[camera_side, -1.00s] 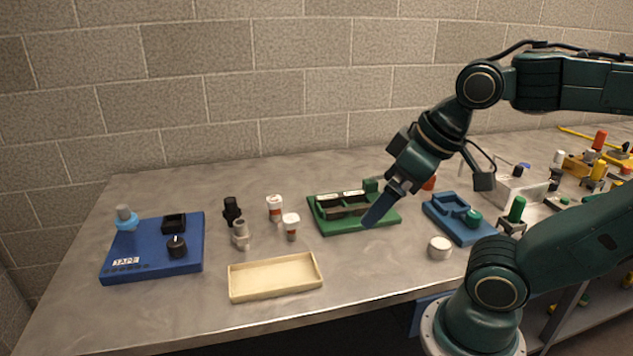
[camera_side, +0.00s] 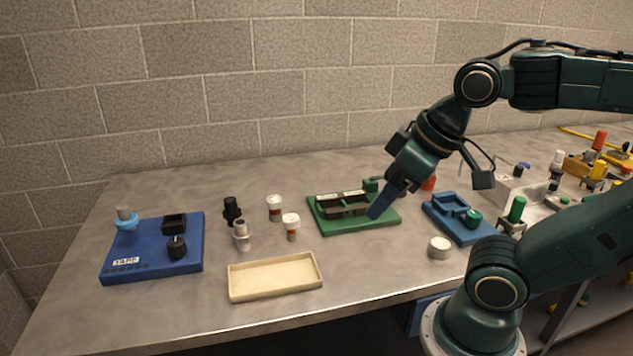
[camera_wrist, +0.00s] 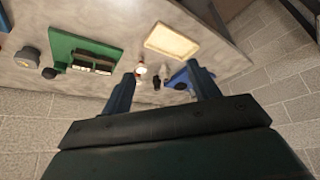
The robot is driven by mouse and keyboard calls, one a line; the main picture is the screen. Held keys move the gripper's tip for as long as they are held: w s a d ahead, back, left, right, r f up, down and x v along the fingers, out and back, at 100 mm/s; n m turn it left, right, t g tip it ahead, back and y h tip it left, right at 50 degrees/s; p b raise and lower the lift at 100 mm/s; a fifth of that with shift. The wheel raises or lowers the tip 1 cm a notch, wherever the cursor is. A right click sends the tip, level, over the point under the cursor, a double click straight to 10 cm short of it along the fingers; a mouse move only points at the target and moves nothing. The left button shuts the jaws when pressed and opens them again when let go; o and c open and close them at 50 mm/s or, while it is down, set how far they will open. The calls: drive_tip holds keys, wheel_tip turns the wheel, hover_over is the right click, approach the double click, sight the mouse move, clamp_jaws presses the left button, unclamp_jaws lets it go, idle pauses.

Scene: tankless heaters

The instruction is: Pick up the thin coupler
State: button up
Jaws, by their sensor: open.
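Two small coupler-like fittings stand upright on the bench, left of centre in the side view: a black one (camera_side: 231,211) and a light grey one (camera_side: 241,234) just in front of it. I cannot tell for sure which is the thin coupler. My gripper (camera_side: 380,208) is above the green fixture (camera_side: 374,222), well to the right of both fittings. In the wrist view my gripper (camera_wrist: 162,80) has its two fingers wide apart with nothing between them. The small fittings beyond the fingers are tiny there and hard to tell apart.
Two white-capped bottles (camera_side: 274,207) (camera_side: 291,226) stand between the fittings and the green fixture. A cream tray (camera_side: 275,294) lies in front. A blue board (camera_side: 190,258) is at left. A blue holder (camera_side: 440,222) and a round white piece (camera_side: 439,247) are at right.

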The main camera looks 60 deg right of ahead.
drive_tip(key=w, duration=0.1)
drive_tip(key=n+g, duration=0.6)
drive_tip(key=n, duration=1.2)
hover_over(291, 218)
wheel_tip(291, 218, down, 9)
drive_tip(key=shift+w+r, duration=0.1)
drive_tip(key=shift+f, duration=4.25)
drive_tip(key=shift+f, duration=0.1)
drive_tip(key=shift+f, duration=2.55)
